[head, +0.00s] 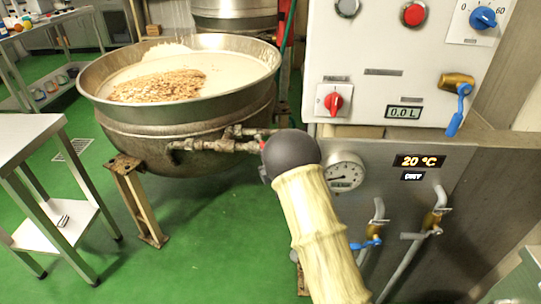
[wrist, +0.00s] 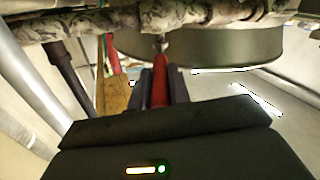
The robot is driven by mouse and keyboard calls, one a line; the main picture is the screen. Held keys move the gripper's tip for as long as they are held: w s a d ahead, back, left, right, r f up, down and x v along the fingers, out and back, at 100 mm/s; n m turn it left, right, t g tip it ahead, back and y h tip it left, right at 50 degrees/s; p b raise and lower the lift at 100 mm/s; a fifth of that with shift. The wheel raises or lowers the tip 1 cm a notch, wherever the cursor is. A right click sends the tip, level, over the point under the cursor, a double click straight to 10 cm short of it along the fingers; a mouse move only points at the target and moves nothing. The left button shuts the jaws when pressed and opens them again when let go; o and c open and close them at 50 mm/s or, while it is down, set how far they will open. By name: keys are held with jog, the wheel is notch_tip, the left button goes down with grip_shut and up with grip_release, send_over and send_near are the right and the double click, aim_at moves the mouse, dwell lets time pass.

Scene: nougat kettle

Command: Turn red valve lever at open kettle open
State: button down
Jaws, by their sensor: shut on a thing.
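The open kettle (head: 180,118) is a wide steel bowl of pale mass with nuts on top, left of centre in the head view. A pipe with fittings (head: 215,144) runs from its side to the right. In the wrist view, the red valve lever (wrist: 159,82) stands between the two dark fingers of my gripper (wrist: 160,88), which is shut on it. The lever's upper end meets the pipe above. In the head view, my cream-sleeved arm with its dark round joint hides the gripper and most of the lever.
A control panel (head: 385,55) with knobs, a gauge (head: 345,172) and blue-handled taps (head: 455,105) stands close on the right. A steel side table (head: 30,135) stands at the left. A rusty kettle leg (head: 140,205) stands on the green floor. The floor between table and leg is free.

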jog(key=c, duration=1.3)
grip_release()
jog(key=shift+d, duration=0.1)
jog(key=v, duration=0.7)
jog(key=shift+s+p, duration=0.3)
jog(key=shift+p, duration=0.1)
jog(key=shift+c, duration=0.2)
